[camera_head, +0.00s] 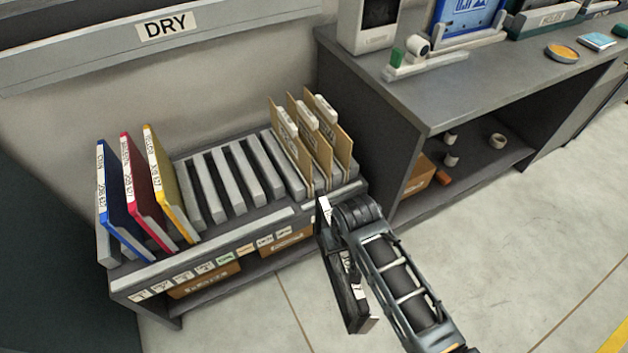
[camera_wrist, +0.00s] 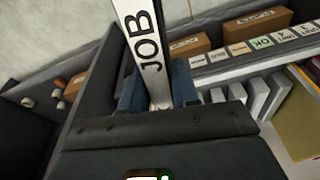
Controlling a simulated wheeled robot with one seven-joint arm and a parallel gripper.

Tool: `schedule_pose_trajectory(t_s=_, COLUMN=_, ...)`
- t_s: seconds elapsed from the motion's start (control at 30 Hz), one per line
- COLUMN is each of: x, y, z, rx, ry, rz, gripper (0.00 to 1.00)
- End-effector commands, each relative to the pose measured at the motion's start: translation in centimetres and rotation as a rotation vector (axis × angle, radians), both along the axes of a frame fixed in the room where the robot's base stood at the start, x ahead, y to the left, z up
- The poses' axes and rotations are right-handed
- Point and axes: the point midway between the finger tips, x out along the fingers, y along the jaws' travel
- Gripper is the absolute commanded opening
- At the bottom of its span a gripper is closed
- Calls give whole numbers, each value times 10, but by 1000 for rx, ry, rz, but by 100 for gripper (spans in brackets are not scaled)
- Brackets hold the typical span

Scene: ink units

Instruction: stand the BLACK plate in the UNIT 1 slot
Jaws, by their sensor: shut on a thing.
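My gripper (camera_wrist: 158,88) is shut on the black plate, whose white "JOB" label strip (camera_wrist: 148,45) rises between the fingers in the wrist view. In the head view the dark plate (camera_head: 338,275) hangs tilted at my arm's end, in front of the rack's right end and apart from it. The slotted rack (camera_head: 225,235) holds blue (camera_head: 118,205), red (camera_head: 145,190) and yellow (camera_head: 170,185) plates leaning at its left. Small cards line its front, including UNIT cards (camera_wrist: 285,36) and a green OK card (camera_wrist: 262,42). I cannot surely read which is UNIT 1.
Several empty slots with grey dividers (camera_head: 235,175) lie right of the yellow plate. Tan folders (camera_head: 312,140) stand at the rack's right end. A grey workbench (camera_head: 440,105) rises close on the right. Open floor (camera_head: 520,230) lies right of my arm.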

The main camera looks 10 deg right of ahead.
Motion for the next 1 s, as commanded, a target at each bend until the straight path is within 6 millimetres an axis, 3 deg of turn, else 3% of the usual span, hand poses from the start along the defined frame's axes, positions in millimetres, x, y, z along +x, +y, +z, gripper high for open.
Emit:
schedule_pose_trajectory(t_s=0.2, x=-21, y=-32, z=-26, rx=0, ry=1, rz=-37, gripper=0)
schedule_pose_trajectory(t_s=0.5, x=-43, y=-65, z=-52, rx=-1, ry=1, rz=-72, gripper=0)
schedule_pose_trajectory(t_s=0.77, x=-53, y=-81, z=-65, rx=0, ry=0, rz=-89, gripper=0)
schedule_pose_trajectory(t_s=1.0, x=-53, y=-80, z=-65, rx=-1, ry=-1, rz=-87, gripper=0)
